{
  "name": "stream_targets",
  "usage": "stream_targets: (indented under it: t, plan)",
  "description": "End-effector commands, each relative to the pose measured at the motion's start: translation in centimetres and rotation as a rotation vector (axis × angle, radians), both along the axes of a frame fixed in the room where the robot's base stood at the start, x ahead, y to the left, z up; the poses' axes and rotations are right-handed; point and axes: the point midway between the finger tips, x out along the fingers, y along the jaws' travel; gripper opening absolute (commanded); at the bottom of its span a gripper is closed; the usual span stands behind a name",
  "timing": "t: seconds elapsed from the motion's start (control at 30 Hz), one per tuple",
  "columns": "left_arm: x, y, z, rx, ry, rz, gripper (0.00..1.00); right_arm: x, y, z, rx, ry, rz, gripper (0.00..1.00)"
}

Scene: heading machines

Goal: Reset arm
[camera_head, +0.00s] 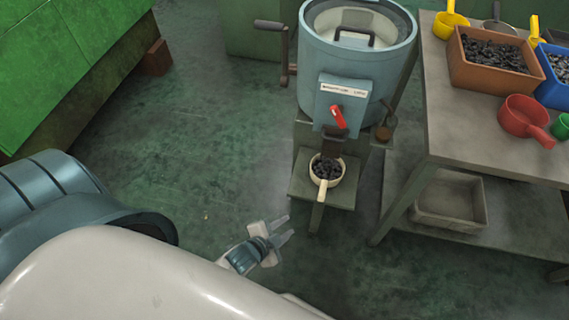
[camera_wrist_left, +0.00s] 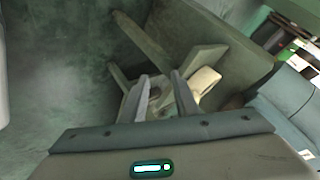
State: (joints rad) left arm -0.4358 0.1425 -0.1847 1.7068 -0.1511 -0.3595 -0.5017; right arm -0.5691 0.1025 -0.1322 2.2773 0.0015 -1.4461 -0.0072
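My left gripper (camera_head: 282,229) reaches in from the lower left in the head view, low over the floor. Its two fingers are spread and empty. In the left wrist view the fingers (camera_wrist_left: 157,92) stand apart, with the cream scoop (camera_wrist_left: 205,82) partly hidden behind them. In the head view the cream scoop (camera_head: 326,183), full of dark pieces, sits on the machine's lower ledge (camera_head: 343,197) under the spout. Its handle points toward the front. The gripper is apart from it, to the lower left. My right gripper is not in view.
The blue-grey machine (camera_head: 357,65) has a red lever (camera_head: 338,116) and a side crank (camera_head: 284,50). A table (camera_head: 460,110) at right holds an orange bin (camera_head: 458,69), a blue bin (camera_head: 553,92) and a red scoop (camera_head: 524,117). A grey tray (camera_head: 430,213) sits below. Floor at left is clear.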

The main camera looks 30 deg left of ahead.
Motion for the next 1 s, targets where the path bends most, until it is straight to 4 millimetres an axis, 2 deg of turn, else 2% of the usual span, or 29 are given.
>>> stream_targets:
  t: [0.67, 0.87, 1.0]
  plan:
    - [-0.2, 0.0, -0.3, -0.009, 0.009, 0.007, 0.28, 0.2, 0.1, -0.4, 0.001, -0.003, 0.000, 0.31]
    - [-1.2, -0.2, -1.9, -0.060, 0.062, 0.052, 0.28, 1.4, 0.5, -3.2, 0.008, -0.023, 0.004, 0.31]
    - [-2.8, -0.3, -4.0, -0.127, 0.133, 0.115, 0.28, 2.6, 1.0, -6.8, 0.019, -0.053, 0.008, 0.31]
